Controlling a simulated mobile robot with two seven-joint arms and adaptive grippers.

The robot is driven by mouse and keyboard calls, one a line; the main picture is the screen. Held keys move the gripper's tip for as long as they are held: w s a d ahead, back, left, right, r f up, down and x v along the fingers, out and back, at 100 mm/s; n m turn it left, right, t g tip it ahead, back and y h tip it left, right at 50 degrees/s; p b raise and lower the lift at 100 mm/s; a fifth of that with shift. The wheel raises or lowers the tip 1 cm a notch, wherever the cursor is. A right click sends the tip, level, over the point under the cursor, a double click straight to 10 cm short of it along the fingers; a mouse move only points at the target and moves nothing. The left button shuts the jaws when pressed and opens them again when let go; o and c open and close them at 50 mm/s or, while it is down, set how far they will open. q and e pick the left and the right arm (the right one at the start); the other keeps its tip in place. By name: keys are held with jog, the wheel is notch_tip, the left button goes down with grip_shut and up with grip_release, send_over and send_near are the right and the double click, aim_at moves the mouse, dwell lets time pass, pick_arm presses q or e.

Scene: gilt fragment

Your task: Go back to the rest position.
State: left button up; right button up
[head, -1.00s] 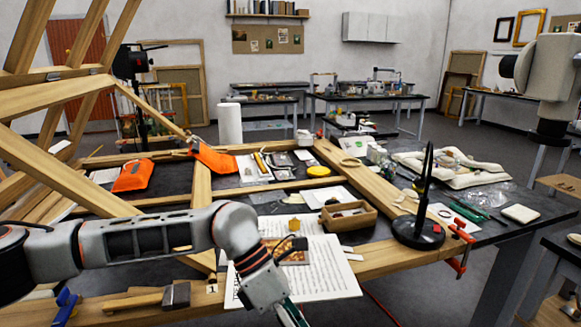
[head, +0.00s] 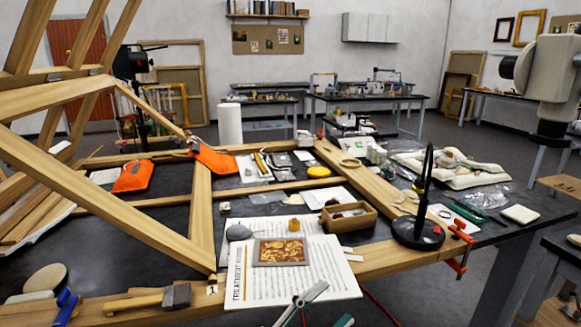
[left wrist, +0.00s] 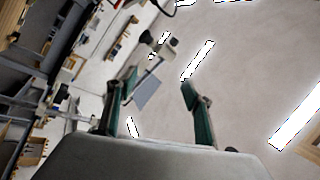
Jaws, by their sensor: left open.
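My left gripper (head: 322,304) shows only in part at the bottom edge of the head view, in front of the printed sheet. In the left wrist view its two green fingers (left wrist: 158,84) stand apart with nothing between them, against the wall and ceiling lights. The gilt fragment (head: 281,252), a brown and gold square, lies on the printed sheet (head: 325,277), clear of the gripper. My right gripper is in neither view.
A wooden box (head: 348,217) and a black stand with a round base (head: 417,233) are on the table to the right. Timber beams (head: 110,205) cross the left side. A mallet (head: 176,297) lies at the front. A white device (head: 552,85) hangs upper right.

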pick_arm(q)
jog(key=a+f+n+t+y, duration=0.3)
jog(key=a+f+n+y, duration=0.85)
jog(key=f, duration=0.65)
jog(key=s+a+f+n+g+y, duration=0.4)
jog(key=s+a+f+n, duration=0.3)
jog(key=s+a+f, duration=0.8)
notch_tip(320, 180, down, 2)
jog(key=shift+s+a+f+g, duration=0.2)
jog(key=shift+a+g, duration=0.05)
jog(key=shift+g, duration=0.35)
jog(key=shift+y, duration=0.25)
